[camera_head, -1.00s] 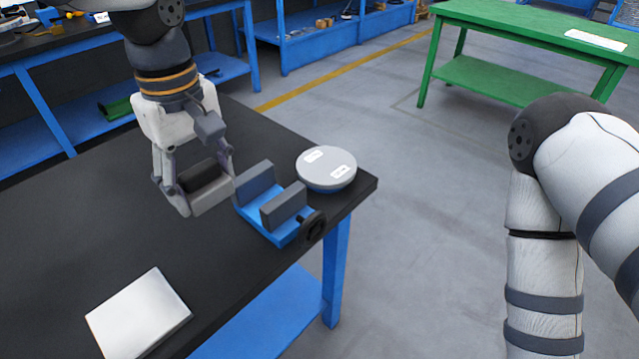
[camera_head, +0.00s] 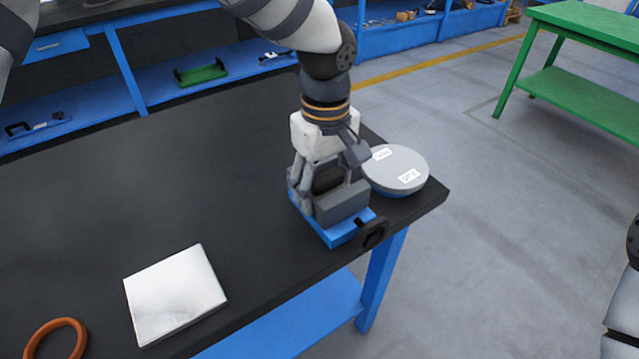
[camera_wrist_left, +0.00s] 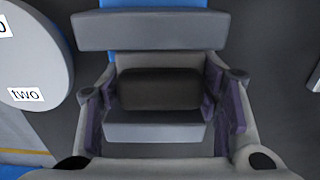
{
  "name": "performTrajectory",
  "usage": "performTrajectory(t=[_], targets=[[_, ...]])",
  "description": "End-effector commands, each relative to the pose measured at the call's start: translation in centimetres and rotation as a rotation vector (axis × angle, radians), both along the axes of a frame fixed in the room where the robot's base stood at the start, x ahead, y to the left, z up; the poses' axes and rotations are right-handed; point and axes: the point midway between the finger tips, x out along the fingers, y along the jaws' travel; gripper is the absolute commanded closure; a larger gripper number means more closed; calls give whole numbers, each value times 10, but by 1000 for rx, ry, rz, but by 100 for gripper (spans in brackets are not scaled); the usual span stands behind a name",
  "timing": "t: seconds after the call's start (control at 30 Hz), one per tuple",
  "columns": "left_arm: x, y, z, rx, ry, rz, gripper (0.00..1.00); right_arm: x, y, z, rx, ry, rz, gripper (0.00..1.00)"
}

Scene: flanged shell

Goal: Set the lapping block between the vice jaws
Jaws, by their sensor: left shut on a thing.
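The vice has a blue base (camera_head: 345,229) and grey jaws, and stands near the table's right corner. Its front jaw (camera_head: 342,204) shows; my gripper mostly hides the rear one. My left gripper (camera_head: 328,188) is over the vice, pointing down, shut on the lapping block. The block's dark part (camera_head: 327,177) shows between the fingers, and also in the left wrist view (camera_wrist_left: 158,89). A grey jaw (camera_wrist_left: 150,30) lies beyond it there. The block appears between the jaws, but its underside is hidden and I cannot tell whether it rests on the base. My right gripper is out of view.
A round grey disc with labels (camera_head: 397,168) stands close behind and right of the vice. A pale square plate (camera_head: 175,293) and an orange ring (camera_head: 56,338) lie toward the front left. The black table (camera_head: 150,200) is clear at its middle. A green bench (camera_head: 585,60) stands far right.

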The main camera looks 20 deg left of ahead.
Motion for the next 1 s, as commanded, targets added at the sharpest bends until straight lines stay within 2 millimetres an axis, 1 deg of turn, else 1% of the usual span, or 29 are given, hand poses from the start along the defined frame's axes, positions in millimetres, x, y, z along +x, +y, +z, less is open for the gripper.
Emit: performTrajectory(t=[0.03,0.1,0.27,0.3,0.33,0.37,0.63,0.73,0.77,0.83,1.0], targets=[[0,1,5,3,-7,-2,87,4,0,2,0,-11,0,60],[0,1,7,3,-11,-2,87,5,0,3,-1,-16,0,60],[1,1,6,3,-14,-2,87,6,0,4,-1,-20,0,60],[1,1,6,2,-13,-1,33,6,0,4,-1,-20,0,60],[1,1,6,2,-13,-1,26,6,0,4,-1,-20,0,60],[1,1,6,2,-13,-1,22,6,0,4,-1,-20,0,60],[1,1,6,2,-13,-1,22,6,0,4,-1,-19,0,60],[1,1,13,3,-16,-1,22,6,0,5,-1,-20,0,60],[2,1,19,3,-19,-1,22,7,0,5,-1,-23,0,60],[2,1,37,2,-23,0,22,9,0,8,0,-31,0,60],[1,2,86,3,-22,0,22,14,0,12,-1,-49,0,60]])
